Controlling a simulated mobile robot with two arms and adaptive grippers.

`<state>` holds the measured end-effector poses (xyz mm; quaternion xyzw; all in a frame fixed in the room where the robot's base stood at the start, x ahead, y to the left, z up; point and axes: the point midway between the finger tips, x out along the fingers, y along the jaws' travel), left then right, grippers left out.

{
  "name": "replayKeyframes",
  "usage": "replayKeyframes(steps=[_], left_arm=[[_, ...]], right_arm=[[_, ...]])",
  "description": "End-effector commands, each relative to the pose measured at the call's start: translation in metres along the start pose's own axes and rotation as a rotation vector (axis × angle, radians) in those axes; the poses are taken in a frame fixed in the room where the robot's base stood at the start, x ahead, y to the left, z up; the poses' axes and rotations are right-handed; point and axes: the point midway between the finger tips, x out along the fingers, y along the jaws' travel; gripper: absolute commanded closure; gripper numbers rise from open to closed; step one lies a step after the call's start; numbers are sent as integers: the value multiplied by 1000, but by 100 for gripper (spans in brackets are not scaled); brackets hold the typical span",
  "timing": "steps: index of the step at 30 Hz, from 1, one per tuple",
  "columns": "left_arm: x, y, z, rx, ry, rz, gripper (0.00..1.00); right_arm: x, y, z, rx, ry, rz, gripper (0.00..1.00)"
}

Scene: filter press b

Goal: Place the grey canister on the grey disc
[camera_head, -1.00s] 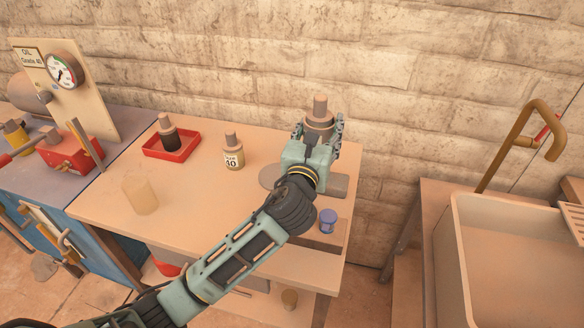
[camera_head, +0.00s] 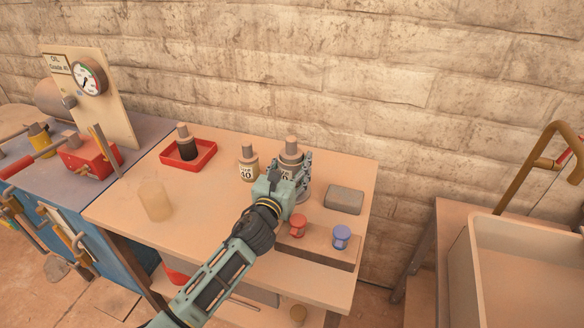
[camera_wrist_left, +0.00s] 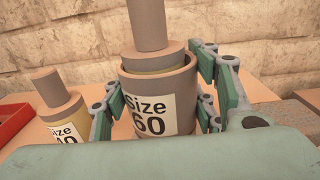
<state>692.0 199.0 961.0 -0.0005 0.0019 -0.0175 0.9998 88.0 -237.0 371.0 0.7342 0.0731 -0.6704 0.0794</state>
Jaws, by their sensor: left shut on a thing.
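The grey canister (camera_head: 291,157), brownish grey with a narrower neck on top, is upright at the back of the workbench. In the left wrist view the canister (camera_wrist_left: 152,105) carries a "Size 60" label and sits between both fingers. My left gripper (camera_head: 289,180) is shut around its body. The grey disc does not show now; my gripper and the canister cover the area where it lay. I cannot tell whether the canister's base touches it. My right gripper is not in view.
A smaller "40" canister (camera_head: 248,167) stands close to the left. A red tray (camera_head: 206,157) holds a dark canister. A grey block (camera_head: 344,199) lies to the right. Red (camera_head: 298,226) and blue (camera_head: 341,236) cups stand in front. A pale translucent cylinder (camera_head: 155,200) is front left.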

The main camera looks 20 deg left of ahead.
Motion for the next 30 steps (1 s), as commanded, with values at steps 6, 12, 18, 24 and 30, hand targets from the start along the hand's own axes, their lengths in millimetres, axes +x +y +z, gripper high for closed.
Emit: replayKeyframes(steps=[6, 12, 18, 24, 30], left_arm=[[0, 0, -2, 1, -6, -1, 100], [0, 0, -6, 1, -5, -1, 100], [0, 0, -7, 1, -1, 0, 31], [0, 0, -7, 1, -1, 0, 27], [0, 0, -3, 1, -2, 0, 27]], right_arm=[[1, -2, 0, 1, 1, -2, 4], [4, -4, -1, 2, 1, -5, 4], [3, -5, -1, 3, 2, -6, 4], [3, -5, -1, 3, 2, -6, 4], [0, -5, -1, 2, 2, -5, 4]])
